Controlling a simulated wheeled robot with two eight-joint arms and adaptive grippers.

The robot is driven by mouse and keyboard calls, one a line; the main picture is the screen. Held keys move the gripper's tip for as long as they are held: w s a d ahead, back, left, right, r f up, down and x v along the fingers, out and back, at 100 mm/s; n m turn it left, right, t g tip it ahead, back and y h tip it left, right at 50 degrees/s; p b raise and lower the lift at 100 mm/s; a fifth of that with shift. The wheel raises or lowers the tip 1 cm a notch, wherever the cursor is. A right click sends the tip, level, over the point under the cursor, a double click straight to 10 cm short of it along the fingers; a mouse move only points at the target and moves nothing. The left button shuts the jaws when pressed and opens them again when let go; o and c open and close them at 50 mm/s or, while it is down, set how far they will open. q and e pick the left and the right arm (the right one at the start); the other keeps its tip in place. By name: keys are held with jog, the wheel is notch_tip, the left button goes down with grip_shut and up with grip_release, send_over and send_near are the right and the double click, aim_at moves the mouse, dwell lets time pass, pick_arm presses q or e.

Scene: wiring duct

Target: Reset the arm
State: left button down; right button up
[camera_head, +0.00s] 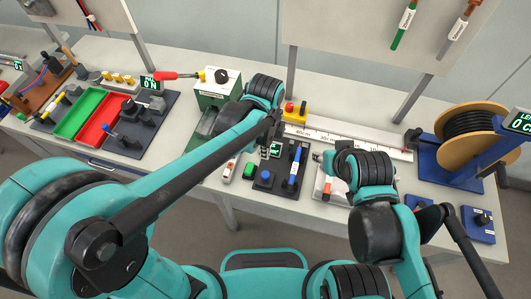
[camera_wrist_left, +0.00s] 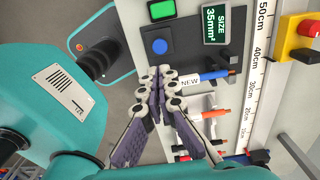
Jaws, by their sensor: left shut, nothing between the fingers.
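My left arm reaches from the left across the front of the bench in the head view. My left gripper (camera_head: 268,145) is above the dark station with buttons and a size display, partly hidden by its own arm. In the left wrist view its fingers (camera_wrist_left: 164,82) are closed together with nothing between them. They are near the blue button (camera_wrist_left: 160,46) and the blue-tipped tool (camera_wrist_left: 213,76) labelled NEW. My right arm's wrist (camera_head: 362,165) is over the bench right of that station. My right gripper is largely hidden behind the wrist, so its fingers cannot be made out.
A long ruler (camera_head: 345,138) lies along the bench behind the station, near a yellow box with a red button (camera_head: 295,112). Green (camera_head: 80,112) and red (camera_head: 103,119) trays are on the left. A cable spool (camera_head: 470,135) on a blue stand is at the right.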

dwell(0.5)
pick_arm(q)
jog(key=s+a+f+n+t+b, duration=0.1)
jog(key=s+a+n+t+b, duration=0.1)
jog(key=a+n, duration=0.7)
jog(key=s+a+f+n+t+b, duration=0.1)
jog(key=s+a+n+t+b, duration=0.2)
jog(key=a+n, duration=0.7)
jog(key=n+t+b, duration=0.2)
jog(key=b, duration=0.1)
jog(key=shift+s+a+n+b, duration=0.2)
jog(key=shift+s+n+b, duration=0.1)
jog(key=shift+s, duration=0.05)
